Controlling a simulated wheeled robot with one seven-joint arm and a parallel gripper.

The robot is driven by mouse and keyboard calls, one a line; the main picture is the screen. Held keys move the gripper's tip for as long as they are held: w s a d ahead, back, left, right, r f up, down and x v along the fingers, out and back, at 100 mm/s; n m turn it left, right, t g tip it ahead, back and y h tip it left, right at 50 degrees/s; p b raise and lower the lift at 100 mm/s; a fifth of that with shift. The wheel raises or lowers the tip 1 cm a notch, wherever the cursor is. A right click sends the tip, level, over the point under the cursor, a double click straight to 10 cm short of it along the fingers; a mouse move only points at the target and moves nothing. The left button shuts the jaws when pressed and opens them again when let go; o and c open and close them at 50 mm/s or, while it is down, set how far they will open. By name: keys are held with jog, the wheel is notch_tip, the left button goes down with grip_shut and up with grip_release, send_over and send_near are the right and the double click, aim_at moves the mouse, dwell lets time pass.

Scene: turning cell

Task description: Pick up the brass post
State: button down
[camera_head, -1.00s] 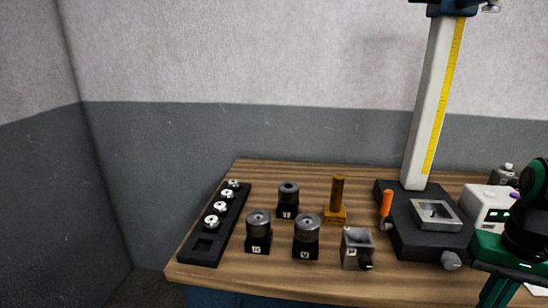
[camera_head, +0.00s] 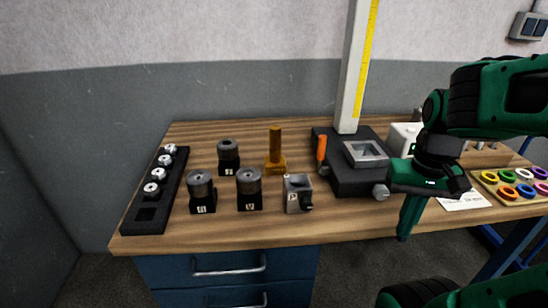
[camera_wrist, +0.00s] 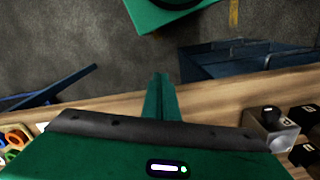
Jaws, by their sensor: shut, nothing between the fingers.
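The brass post (camera_head: 275,152) stands upright on its square brass base toward the back middle of the wooden bench in the head view. It is not visible in the wrist view. My gripper (camera_head: 404,236) is at the right, by the bench's front edge, pointing down and well apart from the post. In the wrist view its fingers (camera_wrist: 160,92) are together with nothing between them.
Black-based cylinders (camera_head: 249,189) and a grey block (camera_head: 298,194) stand in front of the post. An orange-handled tool (camera_head: 321,153) and a black stand (camera_head: 350,180) are to its right. A black rack (camera_head: 157,190) lies left. Coloured rings (camera_head: 508,190) sit far right.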

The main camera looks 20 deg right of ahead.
jog(key=c, duration=2.5)
grip_release()
jog(key=o, duration=0.5)
jog(key=shift+o, duration=1.2)
jog(key=shift+a, duration=0.1)
jog(key=shift+w+a, duration=0.15)
jog(key=shift+a, duration=0.1)
